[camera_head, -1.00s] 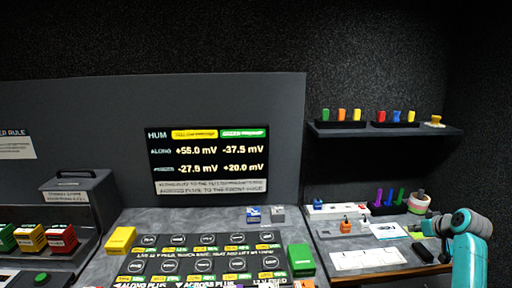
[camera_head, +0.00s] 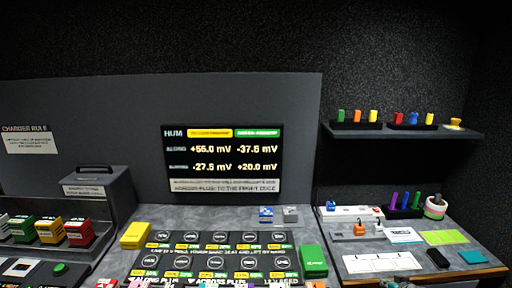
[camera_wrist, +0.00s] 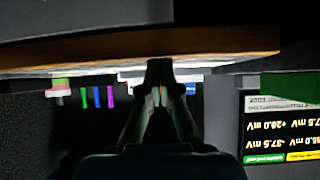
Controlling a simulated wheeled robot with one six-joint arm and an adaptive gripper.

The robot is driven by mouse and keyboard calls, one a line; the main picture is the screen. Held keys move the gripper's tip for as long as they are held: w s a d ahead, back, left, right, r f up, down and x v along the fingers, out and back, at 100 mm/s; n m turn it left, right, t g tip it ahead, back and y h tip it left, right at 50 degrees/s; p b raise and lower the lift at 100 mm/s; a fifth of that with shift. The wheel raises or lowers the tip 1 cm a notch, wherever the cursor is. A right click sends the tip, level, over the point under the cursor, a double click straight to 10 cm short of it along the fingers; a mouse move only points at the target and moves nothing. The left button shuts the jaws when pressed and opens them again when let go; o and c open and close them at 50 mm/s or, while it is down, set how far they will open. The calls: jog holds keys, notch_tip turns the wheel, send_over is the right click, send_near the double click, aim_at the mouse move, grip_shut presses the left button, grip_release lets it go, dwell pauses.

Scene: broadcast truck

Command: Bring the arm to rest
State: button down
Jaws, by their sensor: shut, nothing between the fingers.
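My gripper (camera_wrist: 160,92) shows in the wrist view, with its two fingers brought together and nothing held between them. The wrist view is upside down, and a wooden desk edge (camera_wrist: 100,50) runs across it near the fingertips. I cannot tell how far the fingertips are from that edge. My arm and gripper are out of the head view.
The head view shows a console with a lit screen (camera_head: 222,160). A yellow block (camera_head: 135,236) and a green block (camera_head: 314,261) flank its round pads. A side desk (camera_head: 400,262) stands right, below a shelf (camera_head: 400,132) with coloured pieces. A grey case (camera_head: 97,186) is left.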

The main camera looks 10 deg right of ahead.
jog(key=s+a+f, duration=0.4)
jog(key=a, duration=0.3)
jog(key=s+a+f, duration=0.4)
jog(key=a+f, duration=0.1)
jog(key=a, duration=0.2)
jog(key=s+a+f+t, duration=0.2)
jog(key=s+a, duration=1.2)
jog(key=s+a+r+n, duration=0.1)
jog(key=s+a+r, duration=0.15)
jog(key=s, duration=0.25)
jog(key=s+a+r+t, duration=0.1)
jog(key=s+a+r, duration=0.1)
jog(key=s+a, duration=0.15)
jog(key=s+a+r+n, duration=0.1)
jog(key=s+a+r, duration=0.1)
jog(key=s, duration=0.4)
jog(key=s+a+r+n+t+y, duration=0.1)
jog(key=s+a+r+y, duration=0.1)
jog(key=s+r, duration=0.8)
notch_tip(320, 180, up, 2)
jog(key=shift+a+r+t+y, duration=0.3)
jog(key=shift+a+y, duration=0.1)
jog(key=shift+a, duration=0.2)
jog(key=shift+s, duration=0.1)
